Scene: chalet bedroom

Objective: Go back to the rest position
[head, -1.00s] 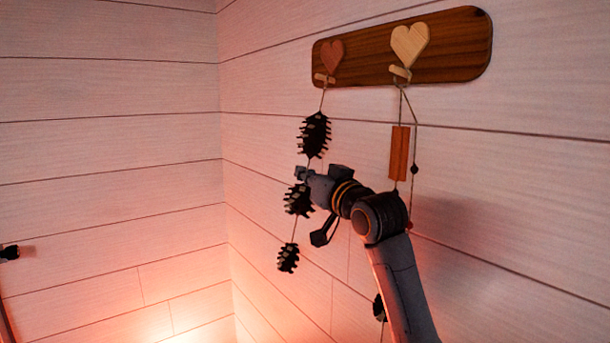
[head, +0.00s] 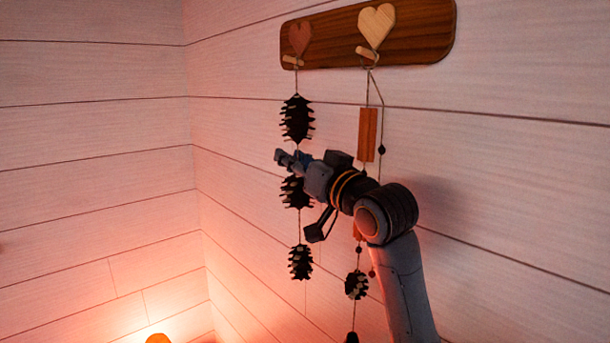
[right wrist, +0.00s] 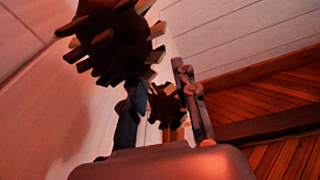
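My right gripper (head: 291,159) is in front of the left pinecone garland, between its upper pinecone (head: 297,119) and middle pinecone (head: 296,192), partly covering the middle one. In the right wrist view its two fingers (right wrist: 161,112) stand apart, with nothing clearly gripped. A large pinecone (right wrist: 110,40) is close at the upper left there, outside the left finger. A smaller pinecone (right wrist: 165,104) shows between the fingers; I cannot tell whether anything touches. My left gripper is not in view.
A wooden rack (head: 430,30) with a red heart (head: 299,38) and a pale heart (head: 376,25) is on the right wall. The left garland's lowest pinecone (head: 300,262) hangs free. The right garland has a wooden block (head: 367,134) and hangs partly behind my arm. An orange glow lights the lower left.

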